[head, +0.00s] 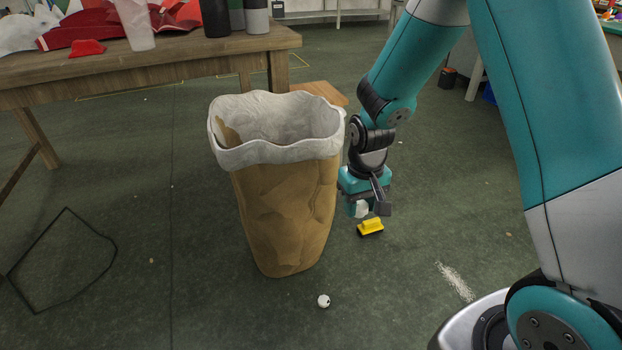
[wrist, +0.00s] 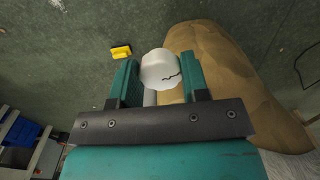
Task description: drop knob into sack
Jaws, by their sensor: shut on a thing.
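The sack (head: 285,215) is a tall brown bag with a folded white rim, standing open and upright on the floor. My gripper (head: 362,207) is right of the sack, well below its rim, pointing down. It is shut on a white round knob (wrist: 158,66) with a dark wavy line on its face. The knob also shows partly under my gripper in the head view (head: 361,210). The sack's brown side (wrist: 222,70) is close behind and right of the knob in the wrist view. The sack's bottom inside is hidden.
A yellow block (head: 370,228) lies on the floor near my gripper. A small white ball-like thing with a dark spot (head: 323,301) lies in front of the sack. A wooden table (head: 150,66) with cups and red items stands behind left. The floor on the left is mostly clear.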

